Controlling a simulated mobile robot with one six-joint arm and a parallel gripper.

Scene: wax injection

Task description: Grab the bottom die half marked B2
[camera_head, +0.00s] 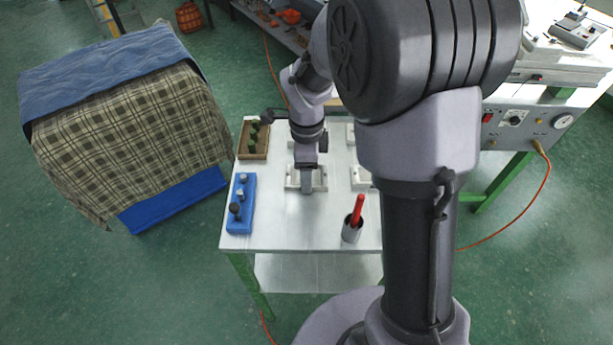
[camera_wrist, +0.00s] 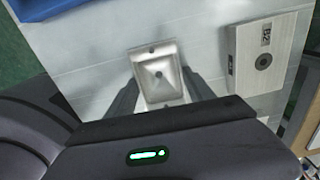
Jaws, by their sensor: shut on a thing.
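A pale metal die half (camera_wrist: 152,60) with a hollow cavity and a small hole in its middle is between the two fingers of my gripper (camera_wrist: 160,77) in the wrist view. My gripper is shut on it. No mark shows on this piece. A flat pale block marked B2 (camera_wrist: 240,68), with a dark round hole, lies apart to the right in the wrist view. In the head view my gripper (camera_head: 307,186) points down at a pale block (camera_head: 292,181) on the table and partly hides it.
On the white table (camera_head: 285,225) are a blue holder with pegs (camera_head: 239,222), a wooden tray (camera_head: 246,153) with green pieces, and a grey cup (camera_head: 350,233) holding a red-handled tool. More pale blocks (camera_head: 360,178) are partly hidden by my arm. The front middle is clear.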

